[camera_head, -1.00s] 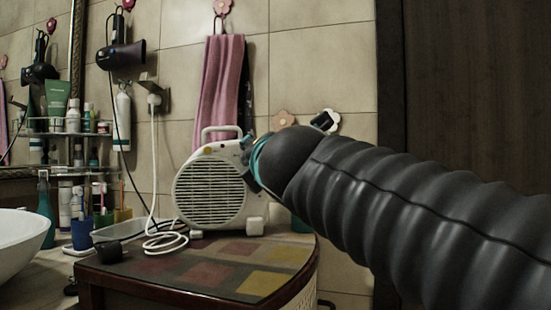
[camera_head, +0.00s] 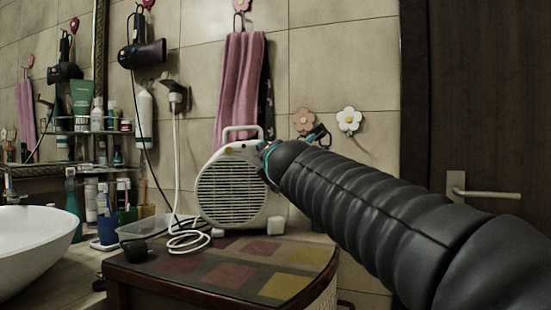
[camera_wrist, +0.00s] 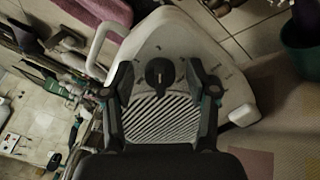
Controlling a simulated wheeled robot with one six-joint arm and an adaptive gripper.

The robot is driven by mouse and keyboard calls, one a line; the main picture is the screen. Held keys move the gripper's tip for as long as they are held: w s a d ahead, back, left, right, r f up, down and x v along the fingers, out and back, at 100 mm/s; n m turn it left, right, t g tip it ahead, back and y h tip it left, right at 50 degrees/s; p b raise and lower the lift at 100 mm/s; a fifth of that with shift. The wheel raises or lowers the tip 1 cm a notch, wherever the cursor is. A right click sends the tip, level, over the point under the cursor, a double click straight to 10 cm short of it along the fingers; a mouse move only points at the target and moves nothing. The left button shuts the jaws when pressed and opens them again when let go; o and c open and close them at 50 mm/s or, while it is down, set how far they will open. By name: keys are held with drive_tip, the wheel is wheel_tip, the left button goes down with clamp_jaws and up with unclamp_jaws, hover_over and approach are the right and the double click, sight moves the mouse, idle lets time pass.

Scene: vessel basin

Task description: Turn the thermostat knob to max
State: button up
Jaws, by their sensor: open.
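A white fan heater (camera_head: 235,190) with a slatted round grille and a top handle stands on the cabinet in the head view. In the wrist view, the heater (camera_wrist: 225,75) shows its control face with a round dark knob (camera_wrist: 160,71). Small marks lie around the knob, too small to read. My gripper (camera_wrist: 159,74) is open, with one finger on each side of the knob and gaps visible between. I cannot tell how far the fingertips are from the face. In the head view, my gripper is mostly hidden behind my arm at the heater's upper right.
The heater stands on a dark-edged cabinet with a checkered top (camera_head: 215,262). A white cable (camera_head: 187,240) lies coiled left of it. A pink towel (camera_head: 240,90) hangs behind. A white basin (camera_head: 35,240) and several toiletries are left. A door handle (camera_head: 482,193) is at right.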

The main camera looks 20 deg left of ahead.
drive_tip(key=shift+c, duration=0.2)
clamp_jaws()
drive_tip(key=shift+m, duration=0.3)
drive_tip(key=m+b, duration=0.3)
drive_tip(key=m, duration=0.4)
drive_tip(key=m+b, duration=0.4)
drive_tip(key=m, duration=0.4)
drive_tip(key=f+m+b, duration=0.1)
drive_tip(key=m+b, duration=0.2)
drive_tip(key=m, duration=0.5)
drive_tip(key=shift+s+a+f+b, duration=0.1)
drive_tip(key=shift+a+b, duration=0.05)
drive_tip(key=shift+b, duration=0.15)
drive_tip(key=shift+m, duration=0.3)
